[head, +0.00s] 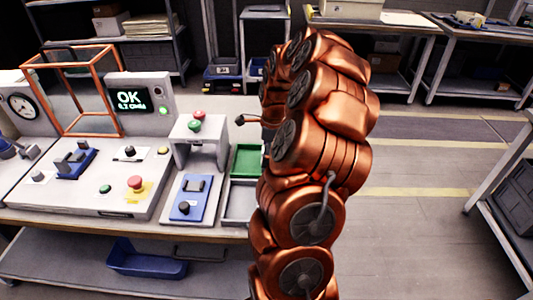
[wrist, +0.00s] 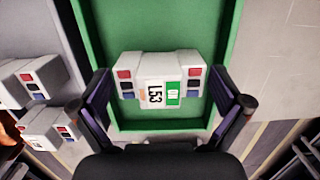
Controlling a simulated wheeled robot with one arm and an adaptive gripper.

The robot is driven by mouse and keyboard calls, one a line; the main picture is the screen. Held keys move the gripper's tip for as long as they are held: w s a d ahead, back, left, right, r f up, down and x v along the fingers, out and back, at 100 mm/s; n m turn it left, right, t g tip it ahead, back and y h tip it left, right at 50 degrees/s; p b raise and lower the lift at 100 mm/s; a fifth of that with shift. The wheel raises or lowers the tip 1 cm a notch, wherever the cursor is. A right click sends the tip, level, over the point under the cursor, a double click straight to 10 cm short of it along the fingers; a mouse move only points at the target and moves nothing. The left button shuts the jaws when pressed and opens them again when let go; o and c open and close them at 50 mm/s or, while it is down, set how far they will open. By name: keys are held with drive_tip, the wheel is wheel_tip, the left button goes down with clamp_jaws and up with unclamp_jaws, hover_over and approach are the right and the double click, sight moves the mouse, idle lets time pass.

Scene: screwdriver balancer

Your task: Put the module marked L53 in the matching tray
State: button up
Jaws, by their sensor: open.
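The white module marked L53 (wrist: 146,65) lies inside the green tray (wrist: 185,22) in the wrist view. It has red and blue blocks at both ends and a green label reading OK. My gripper (wrist: 160,73) is open, with one finger to each side of the module and gaps between. The green tray also shows in the head view (head: 247,161), partly behind my arm. My arm hides the gripper and the module there.
Several similar white modules (wrist: 42,124) sit left of the green tray. In the head view, a grey tray (head: 239,213) lies in front of the green one. The bench holds a console showing OK (head: 130,98) and a grey press-like stand (head: 199,127) with buttons.

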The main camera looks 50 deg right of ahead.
wheel_tip(320, 180, up, 12)
drive_tip(key=s+b, duration=0.1)
drive_tip(key=shift+d+b, duration=0.3)
drive_tip(key=shift+d, duration=0.1)
drive_tip(key=s+a+r+n+g, duration=0.1)
drive_tip(key=s+a+n, duration=0.1)
drive_tip(key=a+n, duration=0.75)
drive_tip(key=s+a+n, duration=0.2)
drive_tip(key=a+n, duration=0.3)
drive_tip(key=a, duration=1)
drive_tip(key=s+a+f+n+g, duration=0.1)
drive_tip(key=s+a+f+n, duration=0.2)
drive_tip(key=s+a+n, duration=0.2)
drive_tip(key=s+a+f+n+g, duration=0.1)
drive_tip(key=s+a+n, duration=0.5)
drive_tip(key=s, duration=0.6)
drive_tip(key=f+n, duration=0.1)
drive_tip(key=n, duration=0.1)
drive_tip(key=shift+s+f+n+h, duration=0.2)
drive_tip(key=shift+f+n+h, duration=0.15)
drive_tip(key=shift+f+h, duration=0.05)
drive_tip(key=shift+a, duration=0.1)
wheel_tip(320, 180, up, 7)
drive_tip(key=p, duration=0.7)
